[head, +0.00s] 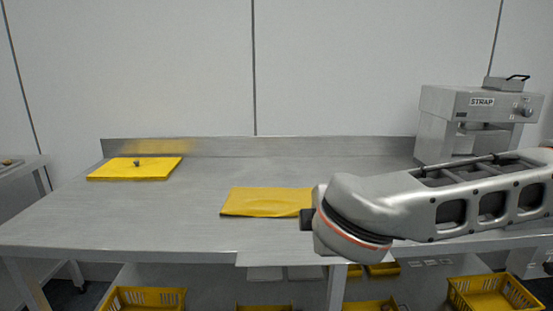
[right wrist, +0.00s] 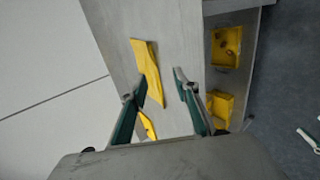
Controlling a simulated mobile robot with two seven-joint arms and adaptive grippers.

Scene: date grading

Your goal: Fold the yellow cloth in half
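The yellow cloth (head: 262,203) lies on the grey table, its right end hidden behind my right wrist. I cannot tell whether the two pieces join. My right gripper (right wrist: 160,80) is open, its fingers apart with nothing clearly held; in the head view it is mostly hidden behind my wrist. My left gripper is not in view.
A yellow board (head: 115,173) with a small dark object (head: 137,162) lies at the table's back left. A machine labelled STRAP (head: 450,103) stands at the back right. Yellow crates (head: 145,299) sit below the table (head: 110,225).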

